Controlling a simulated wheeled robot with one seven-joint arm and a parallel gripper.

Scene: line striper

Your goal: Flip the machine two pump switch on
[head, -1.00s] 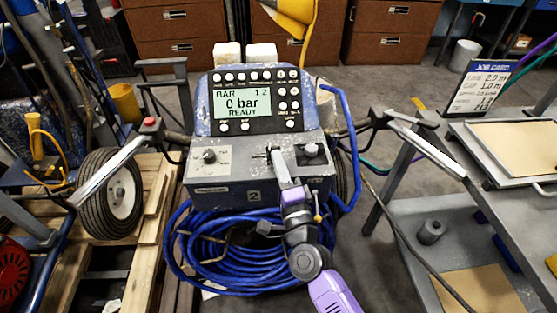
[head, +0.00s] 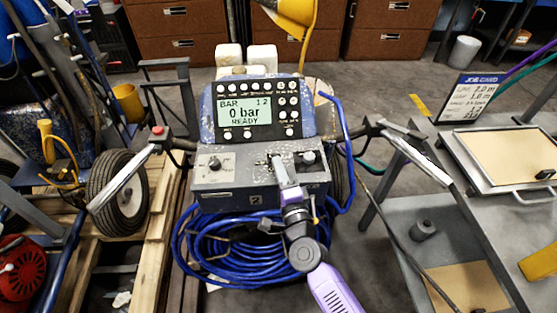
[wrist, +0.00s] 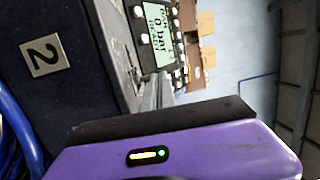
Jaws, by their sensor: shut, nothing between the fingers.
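Machine two (head: 233,178) is the grey and blue line striper in the middle, with a "2" plate (head: 255,199) on its front; the plate also shows sideways in the wrist view (wrist: 43,55). Its display (head: 243,112) reads "0 bar" and "READY". In the wrist view, the fingers (wrist: 157,93) point toward the panel.
A coiled blue hose (head: 235,245) hangs below the panel, under my arm. Handlebars stick out at left (head: 125,180) and right (head: 415,158). A grey table (head: 490,215) with a job card (head: 470,98) stands at right. Wooden pallets (head: 155,235) lie at left.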

